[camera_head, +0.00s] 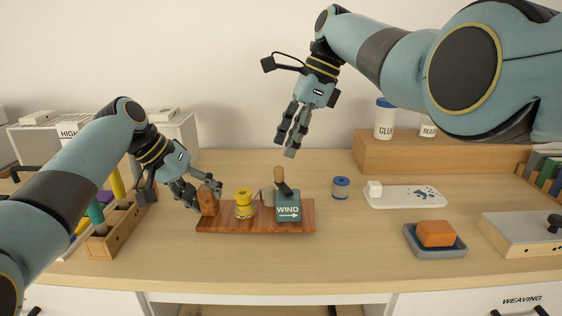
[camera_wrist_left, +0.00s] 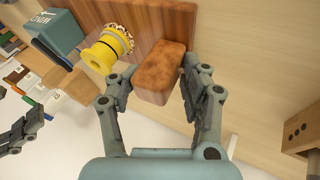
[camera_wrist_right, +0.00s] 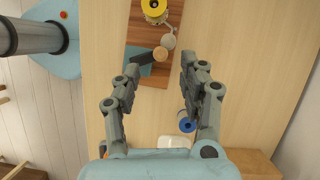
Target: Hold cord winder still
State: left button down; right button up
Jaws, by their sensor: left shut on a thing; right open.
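The cord winder is a reddish-brown board (camera_head: 255,224) on the desk. It carries a brown block (camera_head: 207,201) at its left end, a yellow spool (camera_head: 244,204) and a teal box marked WIND with an arrow (camera_head: 288,208). A dark crank with a wooden knob (camera_head: 279,174) rises by the box. My left gripper (camera_head: 203,191) is shut on the brown block, which also shows between its fingers in the left wrist view (camera_wrist_left: 161,72). My right gripper (camera_head: 285,148) is open and empty, above the box and crank. The wooden knob shows between its fingertips in the right wrist view (camera_wrist_right: 160,54).
A blue spool (camera_head: 341,187) and a white tray (camera_head: 405,197) stand right of the winder. An orange block (camera_head: 436,233) sits in a grey-blue dish (camera_head: 434,248). A wooden rack (camera_head: 118,230) is at the left. The desk front is clear.

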aim_at(280, 167)
jog(key=v, duration=0.5)
jog(key=shift+r, duration=0.2)
jog(key=a+f+m+t, duration=0.1)
jog(key=f+m, duration=0.1)
jog(key=f, duration=0.1)
jog(key=a+f+m, duration=0.1)
jog(key=f+m, duration=0.1)
jog(key=f, duration=0.2)
jog(key=a+f+m+t, duration=0.1)
jog(key=a+f+m, duration=0.1)
jog(key=f, duration=0.2)
jog(key=shift+s+a+t, duration=0.15)
jog(key=shift+s+t, duration=0.15)
jog(key=shift+s, duration=0.1)
jog(key=shift+c, duration=0.2)
